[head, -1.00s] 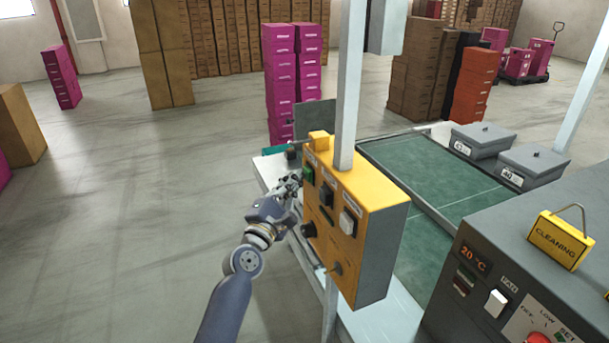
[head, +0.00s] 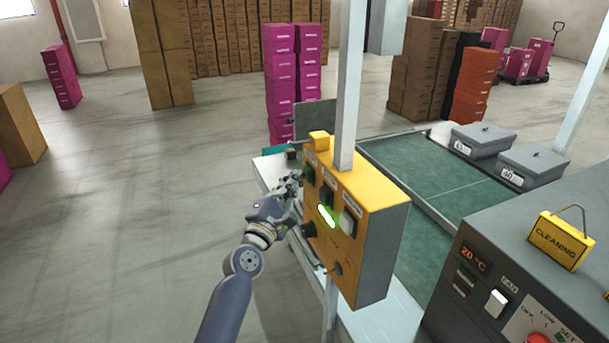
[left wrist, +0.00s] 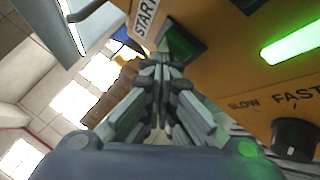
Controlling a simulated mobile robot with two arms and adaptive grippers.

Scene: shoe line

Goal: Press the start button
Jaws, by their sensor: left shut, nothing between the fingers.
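The yellow control box (head: 370,215) stands on a pale post. Its green start button (head: 308,173) is at the upper left of its face. In the left wrist view the green button (left wrist: 183,44) sits in a dark frame beside the START label (left wrist: 146,16). My left gripper (head: 294,180) is shut and empty, with its fingertips at the button. In the left wrist view the fingertips (left wrist: 161,66) overlap the button's edge, and I cannot tell whether they touch it. A lamp (head: 327,216) on the box glows bright green.
A green conveyor (head: 425,178) runs behind the box. Two grey lidded bins (head: 533,165) stand beside it. Open floor lies to the left.

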